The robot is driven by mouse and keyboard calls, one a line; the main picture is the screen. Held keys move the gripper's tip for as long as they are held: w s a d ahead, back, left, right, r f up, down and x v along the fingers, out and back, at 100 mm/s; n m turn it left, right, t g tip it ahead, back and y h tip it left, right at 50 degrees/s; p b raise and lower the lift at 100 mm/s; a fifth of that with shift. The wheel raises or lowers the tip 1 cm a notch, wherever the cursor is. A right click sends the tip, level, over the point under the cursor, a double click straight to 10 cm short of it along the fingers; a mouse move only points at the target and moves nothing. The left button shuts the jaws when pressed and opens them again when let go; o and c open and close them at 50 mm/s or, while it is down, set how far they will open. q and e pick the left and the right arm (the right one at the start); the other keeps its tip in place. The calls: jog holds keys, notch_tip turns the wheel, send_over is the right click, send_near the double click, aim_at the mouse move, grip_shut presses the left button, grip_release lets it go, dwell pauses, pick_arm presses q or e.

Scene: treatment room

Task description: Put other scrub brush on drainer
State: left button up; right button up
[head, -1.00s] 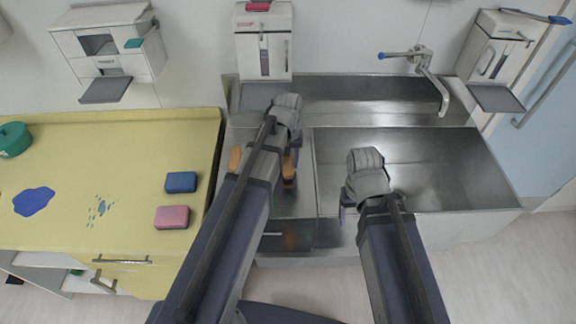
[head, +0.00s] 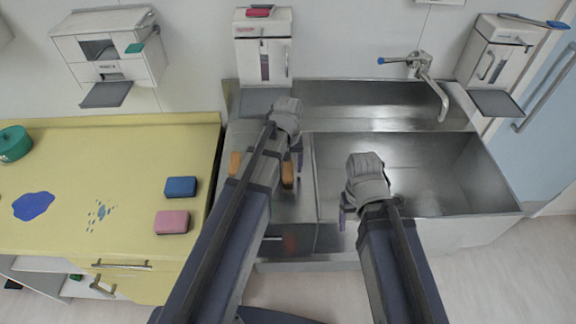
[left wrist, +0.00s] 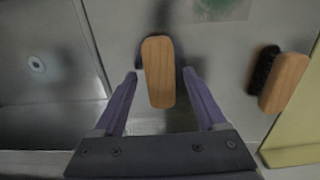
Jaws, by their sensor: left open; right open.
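One wooden scrub brush (left wrist: 158,72) lies between the two purple fingers of my left gripper (left wrist: 159,84) in the left wrist view. The fingers are open, with a gap on both sides of it. In the head view this brush (head: 287,176) is partly hidden by my left arm. A second wooden brush with dark bristles (left wrist: 285,82) lies on its side near the yellow counter; its end also shows in the head view (head: 235,162). Both are over the metal drainer (head: 290,207), left of the basin. My right gripper (head: 346,214) is open and empty at the basin's front left.
The steel basin (head: 430,165) is empty, with a tap (head: 425,75) behind it. The yellow counter (head: 110,150) holds a blue sponge (head: 181,187), a pink sponge (head: 172,222) and a green round container (head: 14,142). Dispensers (head: 263,47) hang on the wall.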

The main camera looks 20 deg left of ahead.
aim_at(288, 169)
pick_arm(q)
notch_tip(288, 169, up, 12)
jog(key=p, duration=1.2)
jog(key=s+d+m+y, duration=0.1)
jog(key=s+d+m, duration=0.6)
jog(key=s+d, duration=0.3)
jog(key=s, duration=0.4)
jog(key=shift+s+d+r, duration=0.15)
jog(key=shift+d, duration=0.1)
pick_arm(e)
notch_tip(288, 169, up, 12)
jog(key=shift+r, duration=0.1)
